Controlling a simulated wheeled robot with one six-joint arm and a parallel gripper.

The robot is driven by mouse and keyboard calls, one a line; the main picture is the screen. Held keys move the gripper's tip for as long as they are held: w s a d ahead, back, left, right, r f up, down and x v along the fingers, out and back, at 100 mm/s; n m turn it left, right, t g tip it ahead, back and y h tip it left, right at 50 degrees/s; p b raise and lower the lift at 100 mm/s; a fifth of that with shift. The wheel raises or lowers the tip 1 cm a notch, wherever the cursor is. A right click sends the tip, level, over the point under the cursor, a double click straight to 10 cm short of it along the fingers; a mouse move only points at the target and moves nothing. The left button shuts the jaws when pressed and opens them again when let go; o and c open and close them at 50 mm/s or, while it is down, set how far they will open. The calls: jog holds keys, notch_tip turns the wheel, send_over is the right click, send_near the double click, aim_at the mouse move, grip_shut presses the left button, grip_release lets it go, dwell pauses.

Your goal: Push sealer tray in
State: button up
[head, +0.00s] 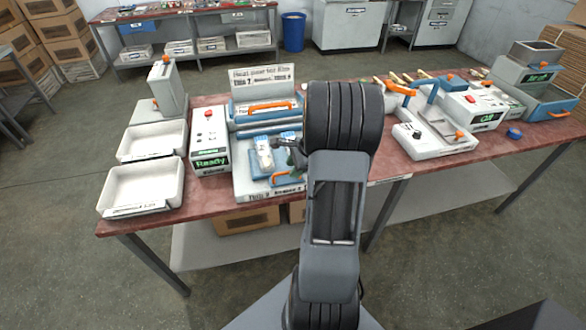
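The heat sealer (236,117) stands in the middle of the red-topped table, blue and white with an orange handle (269,106) and a lettered sign behind it. Its tray (242,184) sticks out toward me at the table's front edge, with blue parts and a white piece (264,153) on it. An orange piece shows near the tray's front. My gripper (282,146) is over the tray's right part, close to the white piece. My arm hides much of the gripper and the tray's right side. I cannot tell whether the gripper touches the tray or whether its fingers are closed.
A white control box (210,142) with a green "Ready" display stands left of the sealer. Two white bins (142,188) lie farther left. To the right are a white press-like machine (433,141), another unit with a green display (484,118) and a blue tray (553,106).

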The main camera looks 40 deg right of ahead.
jog(key=shift+w+a+f, duration=0.1)
jog(key=shift+a+f, duration=0.05)
jog(key=shift+f, duration=0.15)
grip_shut()
dwell(0.5)
